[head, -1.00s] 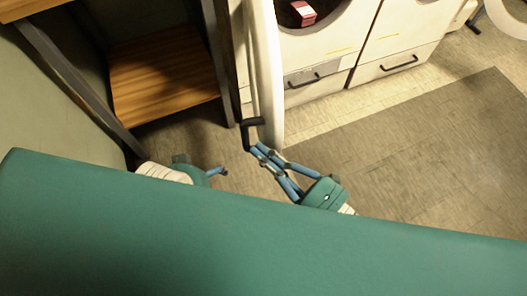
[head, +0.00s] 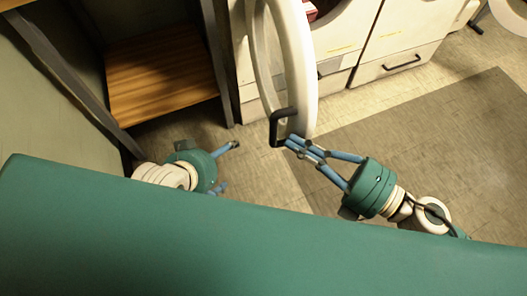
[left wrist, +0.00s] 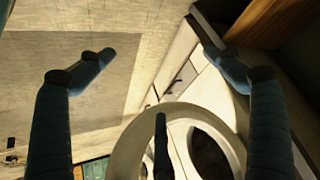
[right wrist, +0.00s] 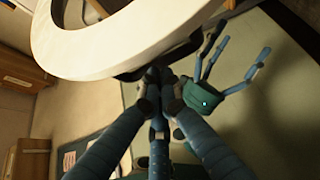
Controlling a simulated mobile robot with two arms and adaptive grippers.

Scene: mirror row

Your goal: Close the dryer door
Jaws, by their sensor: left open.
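The dryer door (head: 303,60) is a white ring standing open, swung out from the front of the white dryer (head: 343,38). Its black handle (head: 275,125) is at the door's near edge. My right gripper (head: 290,141) has its fingers together at the handle and appears shut on it. The door ring also shows in the left wrist view (left wrist: 128,145).
A second white machine (head: 405,35) stands right of the dryer. A wooden shelf (head: 160,65) with a dark frame is at the left. A red box (head: 312,12) is at the dryer opening. A grey floor mat (head: 440,140) lies clear in front.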

